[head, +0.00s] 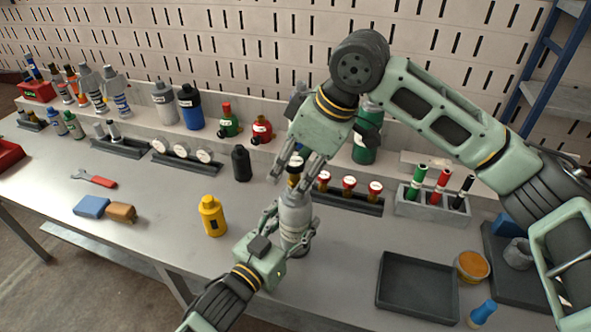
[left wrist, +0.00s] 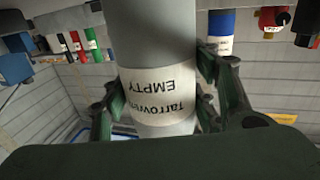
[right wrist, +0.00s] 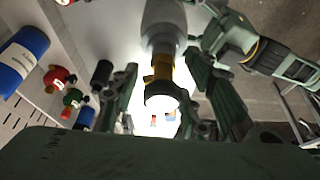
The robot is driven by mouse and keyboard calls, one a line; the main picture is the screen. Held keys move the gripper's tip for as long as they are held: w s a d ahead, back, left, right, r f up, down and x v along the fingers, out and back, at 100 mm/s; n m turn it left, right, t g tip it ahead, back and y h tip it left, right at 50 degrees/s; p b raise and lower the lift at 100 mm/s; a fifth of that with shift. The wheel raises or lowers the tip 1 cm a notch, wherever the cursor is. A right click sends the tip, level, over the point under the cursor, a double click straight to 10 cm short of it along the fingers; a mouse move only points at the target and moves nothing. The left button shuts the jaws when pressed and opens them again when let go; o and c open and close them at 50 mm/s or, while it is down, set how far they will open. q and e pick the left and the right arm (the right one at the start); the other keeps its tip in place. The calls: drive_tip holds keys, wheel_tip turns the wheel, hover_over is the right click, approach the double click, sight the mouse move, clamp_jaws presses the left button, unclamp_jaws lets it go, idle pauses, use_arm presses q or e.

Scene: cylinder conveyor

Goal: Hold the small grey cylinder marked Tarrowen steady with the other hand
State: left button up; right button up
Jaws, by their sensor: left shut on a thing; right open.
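My left gripper (head: 291,232) is shut on the cylinder's body from the front, a finger on each side. My right gripper (head: 293,172) is open above the cylinder, pointing down. In the right wrist view its fingers lie on either side of the brass valve (right wrist: 162,70), with gaps visible; whether either touches it is unclear.
A yellow bottle (head: 212,216) stands left of the cylinder and a black one (head: 241,163) behind it. A rack of red-capped gauges (head: 345,201) is to the right. An empty dark tray (head: 417,287) lies at front right.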

drive_tip(key=shift+r, duration=1.05)
drive_tip(key=shift+f, duration=0.15)
drive_tip(key=shift+f, duration=1.15)
drive_tip(key=shift+c, duration=0.5)
drive_tip(key=shift+a, duration=0.1)
clamp_jaws()
drive_tip(key=shift+o, duration=0.5)
unclamp_jaws()
